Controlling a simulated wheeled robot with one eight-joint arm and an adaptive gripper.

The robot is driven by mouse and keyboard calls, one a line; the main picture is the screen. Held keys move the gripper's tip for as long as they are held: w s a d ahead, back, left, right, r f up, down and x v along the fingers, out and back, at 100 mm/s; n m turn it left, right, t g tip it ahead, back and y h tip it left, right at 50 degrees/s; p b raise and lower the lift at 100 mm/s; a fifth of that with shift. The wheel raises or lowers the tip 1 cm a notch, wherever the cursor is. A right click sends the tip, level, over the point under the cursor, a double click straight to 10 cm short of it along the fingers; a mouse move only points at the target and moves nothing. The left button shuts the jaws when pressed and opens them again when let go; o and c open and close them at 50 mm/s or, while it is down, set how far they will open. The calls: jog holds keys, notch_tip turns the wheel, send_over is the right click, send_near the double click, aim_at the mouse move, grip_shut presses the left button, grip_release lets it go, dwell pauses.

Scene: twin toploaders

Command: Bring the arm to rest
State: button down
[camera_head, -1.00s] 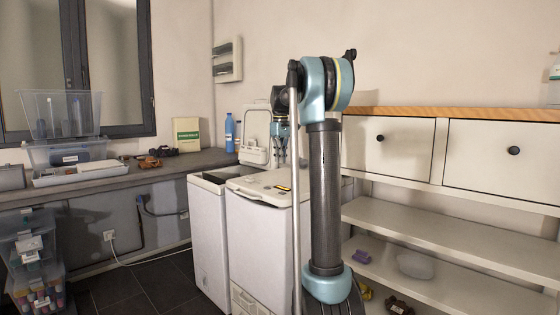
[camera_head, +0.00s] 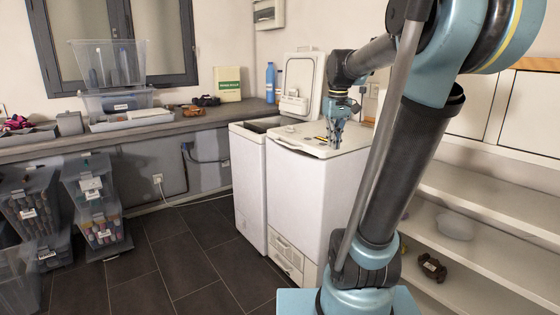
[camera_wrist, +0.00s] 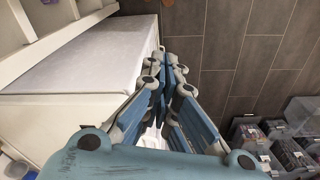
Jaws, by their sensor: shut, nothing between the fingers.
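Two white toploaders stand side by side in the head view. The left toploader (camera_head: 247,188) has its lid (camera_head: 303,78) raised and its dark opening shows. The right toploader (camera_head: 305,200) has its lid shut. My gripper (camera_head: 335,143) hangs fingers down in front of or over the right toploader's top; the gap between them cannot be told. In the wrist view my gripper (camera_wrist: 172,62) has its fingers together with nothing between them, near a white machine's edge (camera_wrist: 85,60) with floor beyond. My arm is bent, its upper links filling the right of the head view.
A grey counter (camera_head: 180,133) runs along the left with clear bins (camera_head: 108,65), a blue bottle (camera_head: 270,82) and a green-white box (camera_head: 227,84). Stacked clear boxes (camera_head: 95,205) stand on the floor at left. White shelves (camera_head: 490,205) stand at right. The dark tiled floor (camera_head: 190,250) is open.

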jog(key=s+f+m+t, duration=0.1)
jog(key=s+f+m, duration=0.2)
jog(key=s+f, duration=1.8)
jog(key=shift+s+d+f+m, duration=0.15)
jog(key=shift+s+f+m, duration=0.1)
jog(key=shift+s+m, duration=0.1)
